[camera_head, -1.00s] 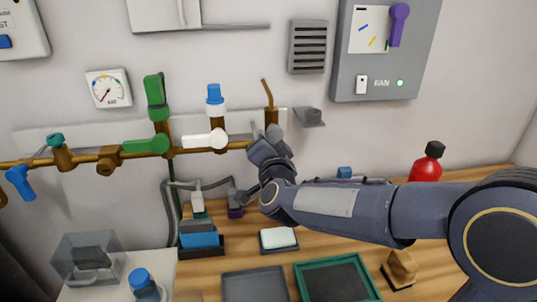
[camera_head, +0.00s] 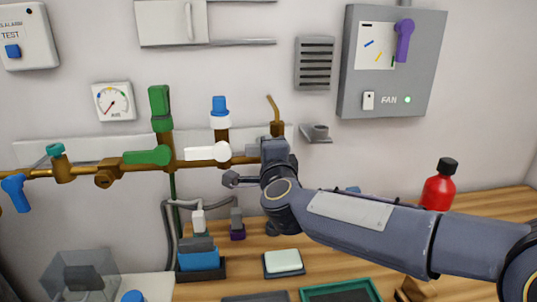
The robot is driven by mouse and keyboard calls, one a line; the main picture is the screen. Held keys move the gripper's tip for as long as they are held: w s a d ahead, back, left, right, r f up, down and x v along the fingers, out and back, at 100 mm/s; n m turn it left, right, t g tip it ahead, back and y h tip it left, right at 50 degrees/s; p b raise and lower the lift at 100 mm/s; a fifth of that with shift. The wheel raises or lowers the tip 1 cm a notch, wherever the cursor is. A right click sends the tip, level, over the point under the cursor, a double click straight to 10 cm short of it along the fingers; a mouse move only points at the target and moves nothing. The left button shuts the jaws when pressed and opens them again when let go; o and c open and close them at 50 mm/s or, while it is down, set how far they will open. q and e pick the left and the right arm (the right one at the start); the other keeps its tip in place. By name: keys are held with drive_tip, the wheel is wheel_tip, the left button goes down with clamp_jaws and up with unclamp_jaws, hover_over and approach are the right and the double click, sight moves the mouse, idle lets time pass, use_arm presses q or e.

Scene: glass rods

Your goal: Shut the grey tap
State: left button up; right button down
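The brown pipe (camera_head: 80,171) runs along the wall with several coloured taps on it. A small grey piece, which looks like the grey tap's handle (camera_head: 252,150), shows at the pipe's right end, just left of my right gripper (camera_head: 252,164). Most of that tap is hidden by the gripper, so I cannot tell its exact angle or whether they touch. My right gripper comes in from the right, its two dark fingers spread apart, one upward and one to the left. I see nothing held between them. My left gripper is not in view.
A white tap (camera_head: 208,152), a green tap (camera_head: 148,155) and a blue tap (camera_head: 16,191) are on the same pipe. A bent brass spout (camera_head: 273,108) rises behind my gripper. A red bottle (camera_head: 439,188) stands on the wooden bench at the right.

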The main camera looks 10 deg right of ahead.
idle(0.5)
drive_tip(key=c, duration=1.2)
unclamp_jaws()
drive_tip(key=s, duration=0.7)
drive_tip(key=shift+s, duration=0.4)
